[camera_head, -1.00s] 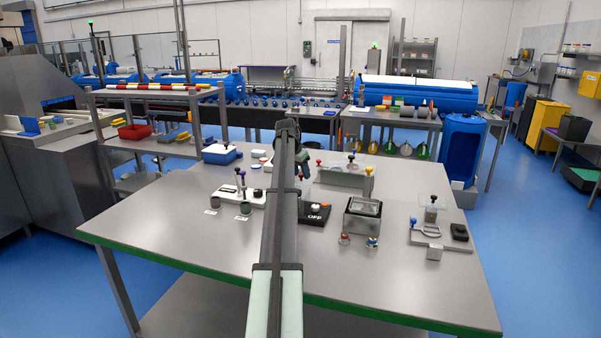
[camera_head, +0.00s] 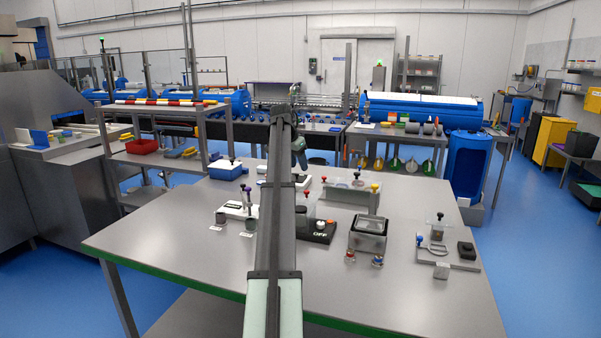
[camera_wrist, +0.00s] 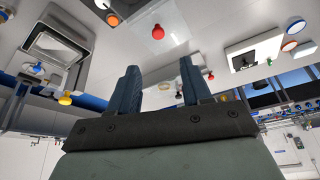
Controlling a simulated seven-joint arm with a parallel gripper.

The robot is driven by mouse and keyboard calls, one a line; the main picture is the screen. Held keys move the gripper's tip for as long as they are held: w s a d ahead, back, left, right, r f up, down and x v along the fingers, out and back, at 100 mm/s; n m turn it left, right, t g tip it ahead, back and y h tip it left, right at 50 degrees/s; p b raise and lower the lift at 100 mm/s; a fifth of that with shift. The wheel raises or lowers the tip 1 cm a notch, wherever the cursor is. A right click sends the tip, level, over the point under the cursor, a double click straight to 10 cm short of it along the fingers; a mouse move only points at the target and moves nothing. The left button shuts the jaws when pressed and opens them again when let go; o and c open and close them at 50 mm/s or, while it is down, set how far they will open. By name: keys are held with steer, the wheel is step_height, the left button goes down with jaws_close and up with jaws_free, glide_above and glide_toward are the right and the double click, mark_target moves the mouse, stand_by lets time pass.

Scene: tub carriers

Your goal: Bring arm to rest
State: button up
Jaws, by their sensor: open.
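My arm (camera_head: 276,215) reaches from the bottom of the head view over the grey worktable (camera_head: 190,265). My gripper lies beyond the raised arm end, where a pale green wrist part shows; its fingers are not clear there. In the wrist view my gripper (camera_wrist: 159,66) has two dark blue fingers standing apart with nothing between them. Bench items lie past the fingers, including a red knob (camera_wrist: 158,32) on a clear lid.
The table holds a black box marked OFF (camera_head: 318,233), an open-topped metal tub (camera_head: 368,235), a clear lidded box (camera_head: 350,196), a white stand (camera_head: 236,210) and a grey plate with a handle (camera_head: 450,262). The table's front left is clear.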

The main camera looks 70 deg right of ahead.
steer(key=shift+w+a+r, duration=0.1)
steer(key=shift+a+r, duration=0.1)
steer(key=shift+r, duration=0.3)
